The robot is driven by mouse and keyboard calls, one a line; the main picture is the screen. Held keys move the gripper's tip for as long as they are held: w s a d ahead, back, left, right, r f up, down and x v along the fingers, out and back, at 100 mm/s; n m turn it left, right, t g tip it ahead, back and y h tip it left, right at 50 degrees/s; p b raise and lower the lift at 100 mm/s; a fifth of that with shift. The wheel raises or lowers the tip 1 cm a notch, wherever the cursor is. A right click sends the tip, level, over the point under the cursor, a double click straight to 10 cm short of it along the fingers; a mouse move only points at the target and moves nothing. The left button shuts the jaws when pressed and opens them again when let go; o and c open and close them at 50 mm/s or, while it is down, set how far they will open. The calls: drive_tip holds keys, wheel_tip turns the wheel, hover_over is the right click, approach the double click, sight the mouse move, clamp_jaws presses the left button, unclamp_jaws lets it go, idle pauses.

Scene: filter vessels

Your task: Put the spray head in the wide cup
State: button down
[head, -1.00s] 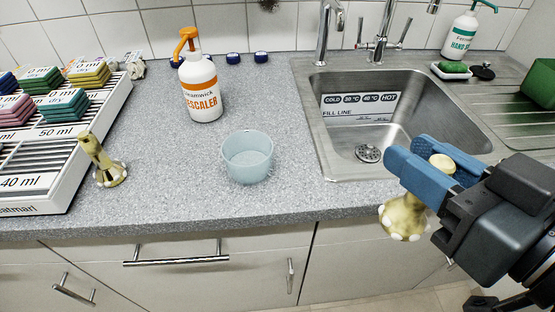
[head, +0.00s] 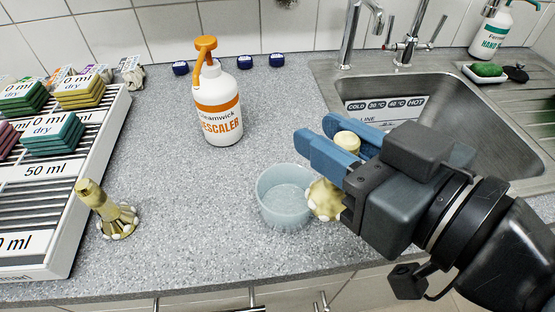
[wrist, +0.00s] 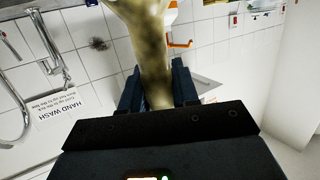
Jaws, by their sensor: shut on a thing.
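My gripper (head: 318,134) has its blue fingers shut on a brass-coloured spray head (head: 325,200). Its cream stem end shows above the fingers, and its wide end with pale bumps hangs below them. In the wrist view the spray head (wrist: 152,55) runs up between the fingers and out of the frame. The wide cup (head: 284,205) is pale blue, translucent and upright on the counter, and looks empty. The held head's wide end overlaps the cup's right rim in the head view; I cannot tell whether they touch. A similar brass piece (head: 107,210) stands at the left.
A white and orange descaler bottle (head: 217,105) stands behind the cup. Several dark blue caps (head: 245,62) lie near the wall. A slatted rack (head: 75,150) with coloured stacks is at the left. The sink (head: 480,110) is at the right.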

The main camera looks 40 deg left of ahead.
sight(333, 202)
drive_tip(key=shift+w+a+f, duration=0.1)
drive_tip(key=shift+a+f, duration=1)
drive_tip(key=shift+f, duration=0.25)
drive_tip(key=shift+s+a+f, duration=0.1)
drive_tip(key=shift+a+f, duration=1.05)
drive_tip(key=shift+f, duration=0.15)
drive_tip(key=shift+w+a+f, duration=0.1)
drive_tip(key=shift+a+f, duration=1)
drive_tip(key=shift+f, duration=0.25)
drive_tip(key=shift+f, duration=0.15)
drive_tip(key=c, duration=0.8)
unclamp_jaws()
drive_tip(key=shift+c, duration=0.2)
drive_tip(key=shift+r+p, duration=0.25)
drive_tip(key=shift+p, duration=0.05)
drive_tip(key=b+v, duration=0.1)
drive_tip(key=v, duration=1.1)
drive_tip(key=shift+f+b, duration=0.2)
drive_tip(key=shift+b, duration=0.1)
